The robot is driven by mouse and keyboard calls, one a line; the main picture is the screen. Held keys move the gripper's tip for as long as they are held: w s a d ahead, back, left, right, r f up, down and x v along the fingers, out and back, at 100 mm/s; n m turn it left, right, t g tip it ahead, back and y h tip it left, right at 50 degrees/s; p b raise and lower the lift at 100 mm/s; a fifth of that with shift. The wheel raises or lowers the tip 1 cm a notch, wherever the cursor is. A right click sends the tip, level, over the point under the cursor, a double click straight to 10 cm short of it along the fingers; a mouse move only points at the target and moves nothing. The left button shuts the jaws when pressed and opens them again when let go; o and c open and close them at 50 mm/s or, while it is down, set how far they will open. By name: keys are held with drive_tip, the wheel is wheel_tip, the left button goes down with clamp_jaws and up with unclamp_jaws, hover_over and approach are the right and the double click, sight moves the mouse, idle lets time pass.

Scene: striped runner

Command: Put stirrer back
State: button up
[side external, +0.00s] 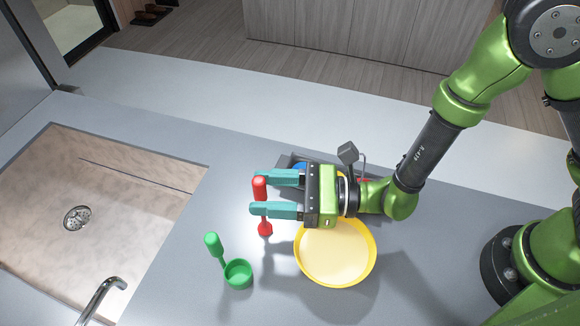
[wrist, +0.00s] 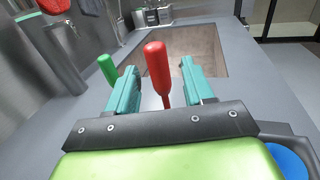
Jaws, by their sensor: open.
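A red tool (side external: 260,187), likely the stirrer, stands about upright with a thick red handle and a red foot low down near the counter. My gripper (side external: 256,194) is level above the counter with its teal fingers open, one on either side of the red handle. In the wrist view the red handle (wrist: 158,70) rises between the two fingers (wrist: 158,85), with visible gaps. Its lower part is hidden by my gripper there. A green tool (side external: 213,244) with a similar thick handle leans by a small green cup (side external: 238,275); whether it is joined to the cup I cannot tell.
A yellow plate (side external: 368,255) lies below my gripper's body. Behind it is a grey container (side external: 285,160) with something blue, partly hidden, and a dark square-headed item (side external: 348,152). A sink (side external: 130,190) with a tap (side external: 100,298) is at left.

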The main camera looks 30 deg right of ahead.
drive_tip(key=s+d+r+n+g, duration=0.8)
drive_tip(key=s+r+n+g, duration=0.3)
drive_tip(key=n, duration=0.2)
drive_tip(key=w+d+r+n+t+h, duration=0.1)
drive_tip(key=d+h, duration=0.5)
drive_tip(key=d, duration=0.7)
drive_tip(key=w+d+r+n+t+h, duration=0.2)
drive_tip(key=d+n+t+h, duration=0.4)
drive_tip(key=d, duration=0.6)
drive_tip(key=shift+w+d+r+t+h, duration=0.2)
drive_tip(key=shift+w+d+t+h, duration=0.25)
drive_tip(key=shift+t+h, duration=0.5)
